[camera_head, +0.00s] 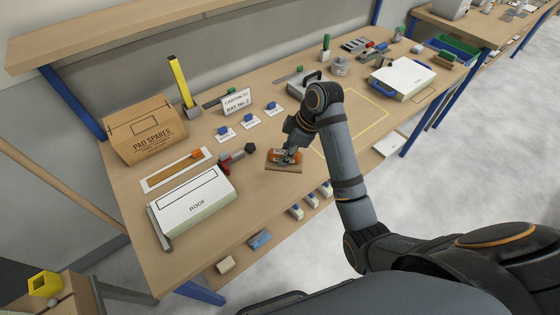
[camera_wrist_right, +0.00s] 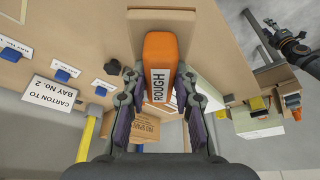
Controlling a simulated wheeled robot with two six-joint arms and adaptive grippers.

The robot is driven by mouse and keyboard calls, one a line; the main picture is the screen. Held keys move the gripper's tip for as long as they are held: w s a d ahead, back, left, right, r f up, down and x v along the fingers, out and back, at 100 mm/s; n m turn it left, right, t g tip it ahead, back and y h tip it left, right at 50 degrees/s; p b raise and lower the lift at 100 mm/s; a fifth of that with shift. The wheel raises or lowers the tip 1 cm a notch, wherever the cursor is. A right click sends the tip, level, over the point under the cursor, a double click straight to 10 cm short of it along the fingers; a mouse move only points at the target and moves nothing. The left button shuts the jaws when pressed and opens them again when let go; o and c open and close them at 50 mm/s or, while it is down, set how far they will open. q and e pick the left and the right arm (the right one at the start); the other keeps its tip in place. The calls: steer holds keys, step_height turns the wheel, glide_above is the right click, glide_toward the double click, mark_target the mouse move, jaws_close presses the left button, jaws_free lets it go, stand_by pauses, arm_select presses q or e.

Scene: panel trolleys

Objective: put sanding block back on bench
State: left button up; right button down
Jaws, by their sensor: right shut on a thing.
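The sanding block (camera_head: 287,156) is orange, with a white label reading ROUGH in the wrist view (camera_wrist_right: 160,52). My right gripper (camera_head: 288,149) is shut on it, with a finger on each side in the wrist view (camera_wrist_right: 160,98). The block is at or just above a brown flat piece (camera_head: 284,168) near the front middle of the bench (camera_head: 345,105); I cannot tell whether they touch. The gripper hides part of the block. A dark arm end, seemingly my left gripper (camera_wrist_right: 291,46), shows at the top right of the wrist view; its fingers are unclear.
The white ROOF box (camera_head: 192,205) and a red and dark clamp (camera_head: 231,162) stand left of the block. Behind are small blue blocks on labels (camera_head: 249,119), a CARTON TO BAY No. 2 sign (camera_head: 236,102) and a PAD SPARES carton (camera_head: 145,130). A yellow-outlined area (camera_head: 366,120) is clear.

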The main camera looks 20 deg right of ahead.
steer(key=w+f, duration=0.2)
steer(key=w+f+b, duration=0.1)
steer(key=w+f, duration=0.1)
steer(key=w, duration=0.1)
steer(key=w+d+f, duration=0.1)
steer(key=w+f, duration=0.1)
steer(key=shift+w+f, duration=0.2)
steer(key=shift+w, duration=0.2)
steer(key=shift+w+f, duration=0.45)
steer(key=shift+f, duration=0.1)
step_height(320, 180, down, 3)
steer(key=shift+r+p, duration=0.2)
steer(key=shift+p, duration=0.2)
arm_select(q)
steer(key=shift+s+f, duration=0.15)
steer(key=shift+f, duration=0.45)
steer(key=shift+s+f, duration=0.15)
steer(key=shift+f, duration=0.4)
arm_select(e)
steer(key=shift+f, duration=0.3)
steer(key=c, duration=1.1)
jaws_free()
steer(key=shift+f, duration=0.15)
steer(key=shift+o, duration=0.2)
